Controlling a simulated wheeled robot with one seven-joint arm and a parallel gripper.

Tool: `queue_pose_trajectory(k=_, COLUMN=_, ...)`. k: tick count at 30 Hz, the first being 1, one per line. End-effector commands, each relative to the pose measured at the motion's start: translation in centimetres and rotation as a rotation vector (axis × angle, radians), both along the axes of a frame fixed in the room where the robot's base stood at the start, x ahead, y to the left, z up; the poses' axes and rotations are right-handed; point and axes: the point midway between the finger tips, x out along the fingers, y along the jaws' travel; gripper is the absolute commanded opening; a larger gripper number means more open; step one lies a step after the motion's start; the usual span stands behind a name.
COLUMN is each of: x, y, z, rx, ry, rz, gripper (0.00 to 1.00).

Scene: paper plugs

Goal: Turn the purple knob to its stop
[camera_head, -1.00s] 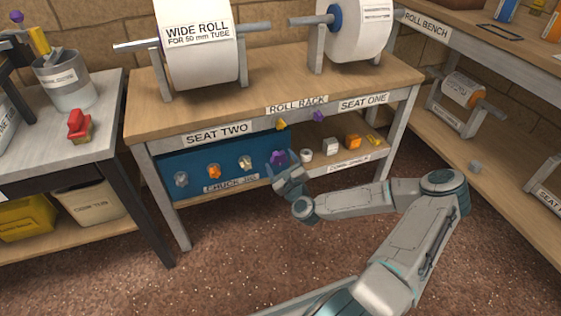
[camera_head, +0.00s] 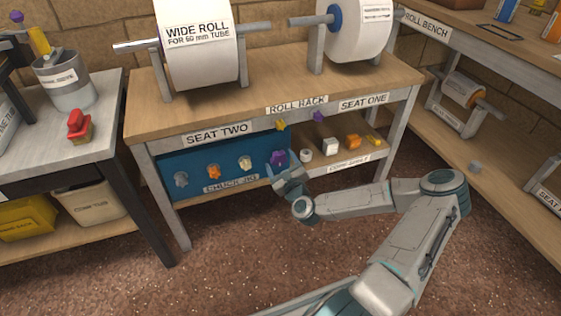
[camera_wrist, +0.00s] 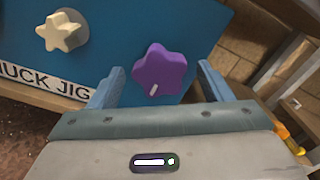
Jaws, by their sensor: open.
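The purple knob (camera_head: 278,158) is star-shaped and sits at the right end of the blue chuck jig panel (camera_head: 203,157) under the roll rack. It also shows in the wrist view (camera_wrist: 159,72), with a short white mark on its lower part. My gripper (camera_head: 283,168) is at the knob. In the wrist view my gripper (camera_wrist: 155,82) is open, with one blue finger on each side of the knob and a visible gap to each. The knob's mounting behind its face is hidden.
A cream knob (camera_head: 245,163), an orange knob (camera_head: 214,171) and a grey knob (camera_head: 181,179) line the panel to the left. A shelf (camera_head: 350,160) with small parts lies to the right. The rack top (camera_head: 280,85) overhangs the panel.

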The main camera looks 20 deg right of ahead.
Motion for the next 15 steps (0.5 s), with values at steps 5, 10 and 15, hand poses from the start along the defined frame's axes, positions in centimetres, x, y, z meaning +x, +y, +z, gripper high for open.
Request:
queue_pose_trajectory(k=5, x=0.0, y=0.0, z=0.0, rx=0.0, ry=0.0, rz=0.0, gripper=0.73)
queue_pose_trajectory(k=10, x=-0.6, y=0.0, z=0.0, rx=0.001, ry=0.001, rz=0.0, gripper=0.73)
queue_pose_trajectory(k=15, x=-1.8, y=0.0, z=0.0, rx=0.002, ry=0.001, rz=0.0, gripper=0.73)
